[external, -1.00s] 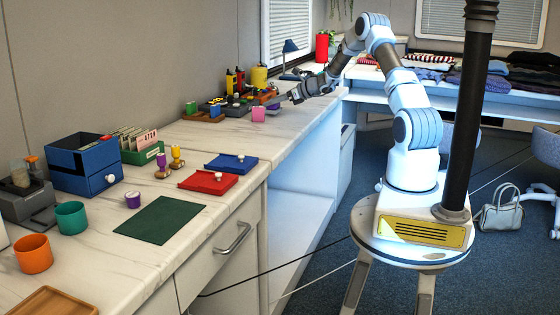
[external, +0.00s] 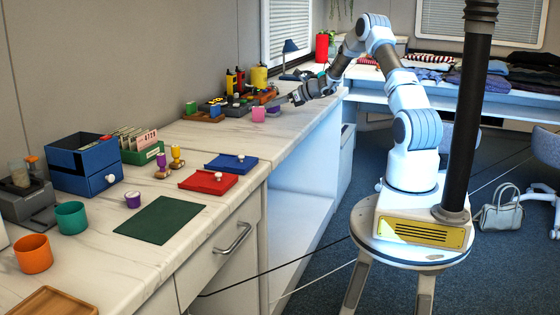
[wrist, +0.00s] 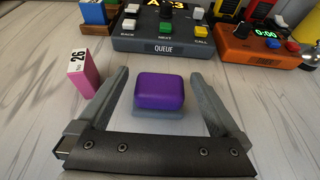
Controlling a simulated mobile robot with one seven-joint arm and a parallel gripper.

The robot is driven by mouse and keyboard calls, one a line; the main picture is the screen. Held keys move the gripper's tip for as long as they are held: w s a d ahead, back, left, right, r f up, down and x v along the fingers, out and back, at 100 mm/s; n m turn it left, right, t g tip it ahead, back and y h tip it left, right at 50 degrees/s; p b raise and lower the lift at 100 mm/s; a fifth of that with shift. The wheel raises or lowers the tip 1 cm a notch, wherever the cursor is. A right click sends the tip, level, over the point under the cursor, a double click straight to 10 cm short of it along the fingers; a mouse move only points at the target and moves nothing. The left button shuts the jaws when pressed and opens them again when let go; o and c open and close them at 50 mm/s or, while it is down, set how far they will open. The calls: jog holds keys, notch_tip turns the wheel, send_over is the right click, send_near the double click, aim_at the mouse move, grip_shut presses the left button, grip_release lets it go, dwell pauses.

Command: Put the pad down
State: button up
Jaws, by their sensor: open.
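A purple pad (wrist: 160,88) on a grey base sits on the marbled counter, in the middle of the wrist view. My gripper (wrist: 163,95) is open, with one finger on each side of the pad and a gap on both sides. The pad stands apart from the fingers and looks upright and level. In the external view my gripper (external: 282,103) is low over the far part of the counter, and the pad (external: 272,108) shows only as a small purple patch beside it.
A pink block marked 26 (wrist: 82,72) stands just outside my left finger. A dark QUEUE button box (wrist: 165,40) and an orange timer (wrist: 262,42) lie beyond the pad. Nearer on the counter are red (external: 208,182) and blue (external: 231,163) trays and a green mat (external: 160,220).

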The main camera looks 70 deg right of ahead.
jog(key=p+v, duration=0.2)
jog(key=v, duration=0.9)
jog(key=shift+s+r, duration=0.2)
jog(key=shift+s, duration=0.05)
jog(key=a+r+n+g+y, duration=0.2)
jog(key=a+r+n+g, duration=0.1)
jog(key=a+n, duration=0.7)
jog(key=a+r+n+g+y, duration=0.25)
jog(key=a+n, duration=0.55)
jog(key=a, duration=0.5)
jog(key=s+a+r+n+g+h, duration=0.45)
jog(key=s+a+r+n, duration=0.4)
jog(key=n, duration=0.75)
jog(key=s+a+f+n+t, duration=0.2)
jog(key=s+a, duration=1)
jog(key=s, duration=0.1)
notch_tip(320, 180, up, 19)
jog(key=p, duration=1.9)
jog(key=shift+d, duration=0.3)
jog(key=shift+w+r, duration=0.15)
